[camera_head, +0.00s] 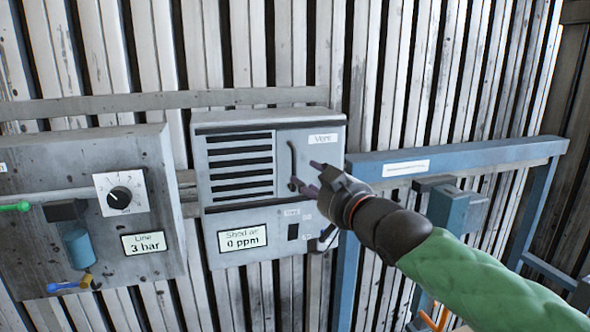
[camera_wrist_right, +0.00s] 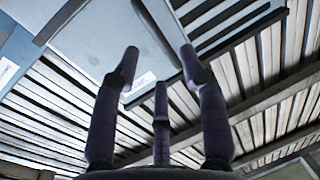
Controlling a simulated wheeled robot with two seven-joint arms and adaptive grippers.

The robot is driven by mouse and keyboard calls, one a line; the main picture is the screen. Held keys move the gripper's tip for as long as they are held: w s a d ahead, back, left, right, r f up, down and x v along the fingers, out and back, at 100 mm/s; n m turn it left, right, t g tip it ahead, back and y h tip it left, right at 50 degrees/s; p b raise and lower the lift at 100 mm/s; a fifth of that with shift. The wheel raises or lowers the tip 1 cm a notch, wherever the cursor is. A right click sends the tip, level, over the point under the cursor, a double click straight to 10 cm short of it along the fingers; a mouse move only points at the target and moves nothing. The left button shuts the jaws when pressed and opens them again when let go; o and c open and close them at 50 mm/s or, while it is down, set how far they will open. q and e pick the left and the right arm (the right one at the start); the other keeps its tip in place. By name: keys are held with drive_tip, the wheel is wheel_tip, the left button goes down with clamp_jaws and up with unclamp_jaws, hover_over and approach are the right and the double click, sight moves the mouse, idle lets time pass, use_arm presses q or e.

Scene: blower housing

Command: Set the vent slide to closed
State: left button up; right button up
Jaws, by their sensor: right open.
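The vent slide (camera_head: 315,170) is a plain grey panel labelled "Vent" on the right part of the wall box. The louvre slats (camera_head: 240,165) to its left are uncovered. A dark upright bar handle (camera_head: 292,155) stands near the slide's left edge. My right gripper (camera_head: 306,174) is open, with its fingertips just right of the handle's lower end. In the right wrist view, the slide (camera_wrist_right: 100,40) and handle (camera_wrist_right: 152,20) lie beyond the spread fingers (camera_wrist_right: 160,57). I cannot tell whether a finger touches the handle. My left gripper is out of view.
Below the slats is a display (camera_head: 243,239) reading 0 ppm, with a small dark switch (camera_head: 293,232) beside it. A regulator panel (camera_head: 60,170) with a dial is at left. A blue frame (camera_head: 460,155) stands at right, behind my right arm.

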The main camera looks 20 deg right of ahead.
drive_tip(key=x, duration=0.6)
drive_tip(key=shift+w, duration=0.3)
drive_tip(key=shift+a, duration=0.1)
clamp_jaws()
